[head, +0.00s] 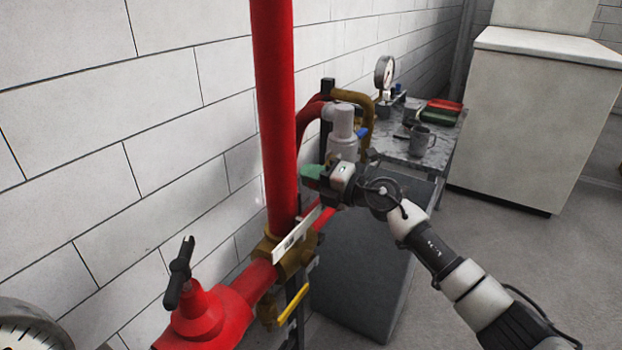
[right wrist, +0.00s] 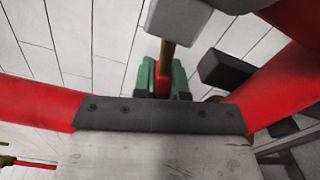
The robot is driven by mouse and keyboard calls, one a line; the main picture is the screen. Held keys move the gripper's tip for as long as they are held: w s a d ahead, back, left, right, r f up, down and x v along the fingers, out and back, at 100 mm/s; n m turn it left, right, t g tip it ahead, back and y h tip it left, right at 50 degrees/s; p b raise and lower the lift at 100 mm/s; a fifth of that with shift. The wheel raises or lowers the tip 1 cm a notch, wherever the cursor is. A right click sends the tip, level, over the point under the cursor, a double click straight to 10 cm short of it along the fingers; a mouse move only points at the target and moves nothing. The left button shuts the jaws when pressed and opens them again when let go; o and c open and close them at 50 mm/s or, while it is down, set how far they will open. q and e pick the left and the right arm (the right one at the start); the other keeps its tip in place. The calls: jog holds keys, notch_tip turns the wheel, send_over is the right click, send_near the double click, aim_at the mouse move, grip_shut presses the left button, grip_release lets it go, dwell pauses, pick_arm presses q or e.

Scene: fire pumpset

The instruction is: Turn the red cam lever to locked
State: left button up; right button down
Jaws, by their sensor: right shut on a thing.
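My right gripper (head: 316,174) reaches in from the right to the pipework beside the tall red pipe (head: 274,110). Its green fingertips also show in the right wrist view (right wrist: 163,84). They are shut on a narrow red piece (right wrist: 162,86), which looks like the red cam lever; a thin brass-coloured part runs up from it. In the head view the lever is hidden behind the gripper, so its angle cannot be told. A grey cylindrical fitting (head: 342,128) stands just behind the gripper. My left gripper is not in view.
A black handle (head: 179,272) tops the red fitting at lower left. A grey block (head: 360,270) stands under my arm. A table with a mug (head: 420,140) is behind.

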jog(key=shift+w+d+f+n+b, duration=0.15)
jog(key=shift+w+f+n+b, duration=0.05)
jog(key=shift+f+n+b, duration=0.8)
jog(key=shift+w+d+f+n+b, duration=0.1)
jog(key=shift+w+d+n+b, duration=0.1)
jog(key=shift+n+b, duration=0.8)
jog(key=c, duration=1.2)
grip_release()
jog(key=shift+o, duration=0.2)
jog(key=b+v, duration=0.1)
jog(key=v, duration=0.9)
jog(key=shift+s+d, duration=0.25)
jog(key=shift+d, duration=0.05)
